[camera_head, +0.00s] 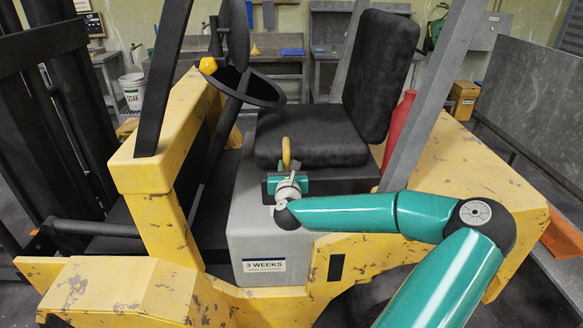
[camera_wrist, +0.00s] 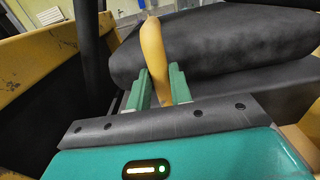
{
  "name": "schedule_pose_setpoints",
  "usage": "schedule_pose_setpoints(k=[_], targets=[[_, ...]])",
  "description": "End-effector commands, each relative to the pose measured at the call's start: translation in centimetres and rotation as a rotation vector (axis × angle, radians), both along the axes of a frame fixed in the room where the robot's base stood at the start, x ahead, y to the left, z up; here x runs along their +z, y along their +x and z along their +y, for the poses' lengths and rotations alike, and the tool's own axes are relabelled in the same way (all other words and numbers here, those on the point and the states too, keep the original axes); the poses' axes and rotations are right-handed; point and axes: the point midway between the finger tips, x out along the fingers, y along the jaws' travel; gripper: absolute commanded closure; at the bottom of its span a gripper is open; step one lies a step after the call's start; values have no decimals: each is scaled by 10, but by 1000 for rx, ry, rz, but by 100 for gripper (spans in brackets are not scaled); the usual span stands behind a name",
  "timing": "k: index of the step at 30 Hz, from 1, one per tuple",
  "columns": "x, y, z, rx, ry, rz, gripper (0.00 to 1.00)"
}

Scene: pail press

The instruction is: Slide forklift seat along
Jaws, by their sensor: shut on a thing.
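The forklift seat has a black cushion (camera_head: 308,137) and an upright black backrest (camera_head: 379,75). In the wrist view the cushion (camera_wrist: 225,45) fills the upper right. A yellow-orange handle (camera_head: 286,154) stands upright at the front edge of the cushion. It also shows in the wrist view (camera_wrist: 153,55), rising between my fingers. My gripper (camera_head: 284,178) is at the near side of the seat, shut on the lower part of this handle. In the wrist view my green fingers (camera_wrist: 160,85) stand on both sides of it. The handle's lower end is hidden.
The steering wheel (camera_head: 250,88) and a black post are left of the seat. A grey post (camera_head: 425,95) stands to its right, with a red cylinder (camera_head: 397,128) behind. The grey side panel (camera_head: 262,240) bears a "3 WEEKS" label. Yellow bodywork surrounds the seat.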

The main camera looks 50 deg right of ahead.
Motion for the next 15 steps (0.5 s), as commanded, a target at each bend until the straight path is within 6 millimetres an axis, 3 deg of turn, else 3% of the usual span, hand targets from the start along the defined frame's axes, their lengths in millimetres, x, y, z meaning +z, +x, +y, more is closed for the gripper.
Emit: schedule_pose_setpoints(k=[15], targets=[[2, 28, 25, 9, -2, -3, 99]])
